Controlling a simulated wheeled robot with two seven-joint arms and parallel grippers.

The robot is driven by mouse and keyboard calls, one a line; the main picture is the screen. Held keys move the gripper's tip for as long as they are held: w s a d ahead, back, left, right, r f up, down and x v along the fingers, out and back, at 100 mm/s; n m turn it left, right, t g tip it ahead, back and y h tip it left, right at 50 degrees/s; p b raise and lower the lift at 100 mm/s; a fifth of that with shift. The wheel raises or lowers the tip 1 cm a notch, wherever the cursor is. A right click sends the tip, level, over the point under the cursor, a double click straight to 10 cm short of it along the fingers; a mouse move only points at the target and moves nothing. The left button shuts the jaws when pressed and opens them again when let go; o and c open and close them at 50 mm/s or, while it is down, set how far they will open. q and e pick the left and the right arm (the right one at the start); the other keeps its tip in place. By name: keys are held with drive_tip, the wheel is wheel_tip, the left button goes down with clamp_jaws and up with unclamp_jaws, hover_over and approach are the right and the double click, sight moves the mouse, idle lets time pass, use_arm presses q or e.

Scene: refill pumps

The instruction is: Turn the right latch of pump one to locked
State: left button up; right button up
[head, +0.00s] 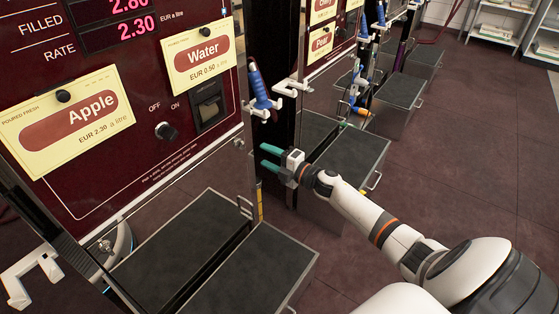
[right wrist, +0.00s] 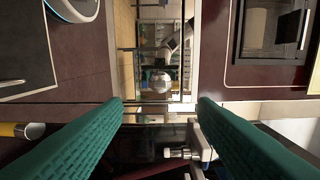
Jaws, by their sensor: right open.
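Pump one (head: 150,120) is the dark red panel with Apple and Water labels, on the left in the head view. A small silver knob (head: 238,143) sits on its right edge; it looks like the right latch, but its setting is too small to read. In the right wrist view a round silver knob (right wrist: 161,81) shows on a shiny strip, ahead of and between my fingers. My right gripper (head: 264,156) is open and empty, its green fingers pointing left toward that edge, apart from the knob. It also shows in the right wrist view (right wrist: 160,101). My left gripper is out of view.
A blue-handled nozzle (head: 259,88) hangs in a white holder (head: 291,86) just above my right gripper. A second pump (head: 330,35) stands behind. Open floor (head: 470,150) lies to the right.

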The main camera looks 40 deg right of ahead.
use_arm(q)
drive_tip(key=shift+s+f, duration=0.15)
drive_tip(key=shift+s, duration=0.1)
use_arm(e)
drive_tip(key=shift+v, duration=2)
